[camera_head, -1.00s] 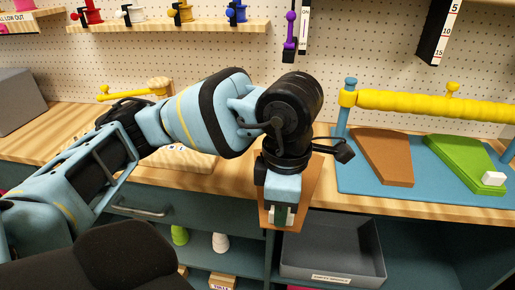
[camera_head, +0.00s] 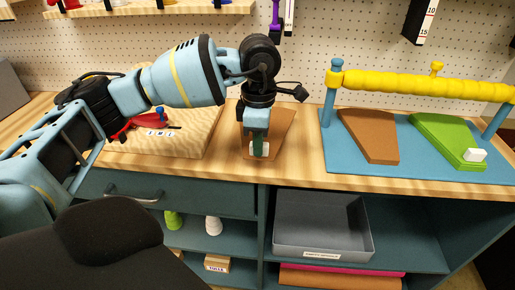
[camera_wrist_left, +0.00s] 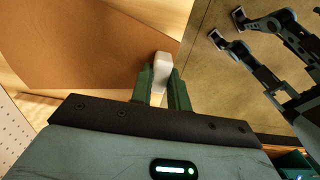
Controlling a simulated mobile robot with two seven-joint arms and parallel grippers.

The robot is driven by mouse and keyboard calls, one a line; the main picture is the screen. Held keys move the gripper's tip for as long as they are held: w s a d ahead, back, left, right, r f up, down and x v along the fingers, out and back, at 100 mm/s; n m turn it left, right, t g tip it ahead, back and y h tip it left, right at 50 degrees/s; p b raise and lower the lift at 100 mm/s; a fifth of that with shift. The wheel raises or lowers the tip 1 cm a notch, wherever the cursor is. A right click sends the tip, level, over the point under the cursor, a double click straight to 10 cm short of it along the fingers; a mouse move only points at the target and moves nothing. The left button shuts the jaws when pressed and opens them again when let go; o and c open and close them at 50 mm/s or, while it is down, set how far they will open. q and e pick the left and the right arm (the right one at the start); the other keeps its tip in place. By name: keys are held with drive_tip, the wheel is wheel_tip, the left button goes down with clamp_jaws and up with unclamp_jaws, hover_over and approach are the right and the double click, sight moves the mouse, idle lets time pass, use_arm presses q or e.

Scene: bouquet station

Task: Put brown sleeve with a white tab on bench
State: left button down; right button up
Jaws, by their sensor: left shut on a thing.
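My left gripper (camera_head: 259,152) is shut on the white tab (camera_wrist_left: 161,72) of a brown sleeve (camera_head: 281,122). In the head view the sleeve is over the wooden bench (camera_head: 300,171), left of the blue mat, and partly hidden by my gripper and wrist. The sleeve also shows in the left wrist view (camera_wrist_left: 85,45), spreading away from the fingers with bench wood beside it. I cannot tell whether its underside touches the bench. My right gripper is not in view.
A blue mat (camera_head: 335,168) to the right bears another brown sleeve (camera_head: 368,136) and a green sleeve (camera_head: 440,138) with a white tab, below a yellow roll (camera_head: 420,84). A light wooden board (camera_head: 190,140) lies left of my gripper. A grey tray (camera_head: 320,222) is on the shelf below.

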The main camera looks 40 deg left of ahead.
use_arm(q)
drive_tip(key=shift+w+a, duration=0.2)
drive_tip(key=shift+w+a, duration=0.2)
drive_tip(key=shift+a, duration=0.05)
drive_tip(key=shift+f, duration=1.8)
drive_tip(key=shift+f, duration=0.1)
drive_tip(key=shift+f, duration=0.1)
drive_tip(key=c, duration=1.3)
unclamp_jaws()
drive_tip(key=shift+c, duration=0.2)
wheel_tip(320, 180, up, 12)
drive_tip(key=shift+r+p, duration=0.2)
drive_tip(key=shift+p, duration=0.1)
